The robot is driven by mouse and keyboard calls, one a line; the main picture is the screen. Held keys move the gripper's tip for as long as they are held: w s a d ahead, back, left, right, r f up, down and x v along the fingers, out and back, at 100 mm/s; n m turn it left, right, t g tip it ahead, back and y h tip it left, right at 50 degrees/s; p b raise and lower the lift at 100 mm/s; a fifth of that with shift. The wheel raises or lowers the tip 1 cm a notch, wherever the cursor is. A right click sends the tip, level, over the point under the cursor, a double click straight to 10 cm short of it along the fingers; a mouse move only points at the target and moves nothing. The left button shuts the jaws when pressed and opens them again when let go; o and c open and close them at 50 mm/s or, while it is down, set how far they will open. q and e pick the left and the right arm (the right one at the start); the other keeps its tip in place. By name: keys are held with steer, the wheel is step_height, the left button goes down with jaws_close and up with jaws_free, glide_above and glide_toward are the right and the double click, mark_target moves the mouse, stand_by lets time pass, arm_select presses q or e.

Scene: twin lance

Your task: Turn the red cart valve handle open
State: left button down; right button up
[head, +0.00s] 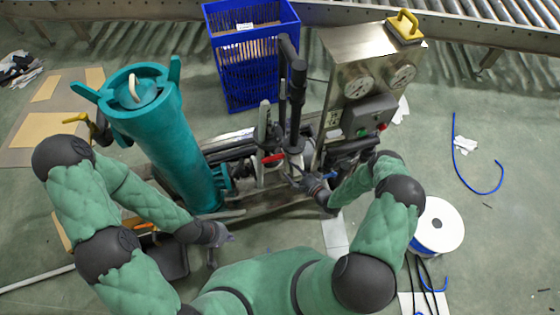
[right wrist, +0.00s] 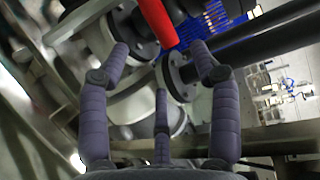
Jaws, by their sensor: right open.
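The red valve handle (head: 272,158) sits on the cart's pipework, between the teal cylinder and the steel control box. In the right wrist view the red handle (right wrist: 155,22) slants across the top, just beyond the fingertips and roughly between them. My right gripper (head: 303,178) is beside the pipework, to the right of and below the handle in the head view. In the wrist view my right gripper (right wrist: 160,50) has its fingers spread, with nothing between them. A gap to the handle cannot be measured. My left gripper (head: 226,238) hangs low near the cart's front edge, away from the handle; its fingers are too small to read.
The teal cylinder (head: 155,125) stands left of the valve, and the steel control box (head: 345,60) stands right. Black flanged pipes (right wrist: 180,75) crowd the right fingers. A blue crate (head: 245,75) is behind. A white cable reel (head: 440,222) lies on the floor at right.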

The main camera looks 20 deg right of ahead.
mark_target(273, 157)
steer(key=b+x, duration=0.2)
steer(key=x, duration=0.6)
steer(key=shift+w, duration=0.15)
steer(key=shift+f, duration=0.1)
steer(key=shift+c, duration=0.3)
steer(key=c, duration=1.1)
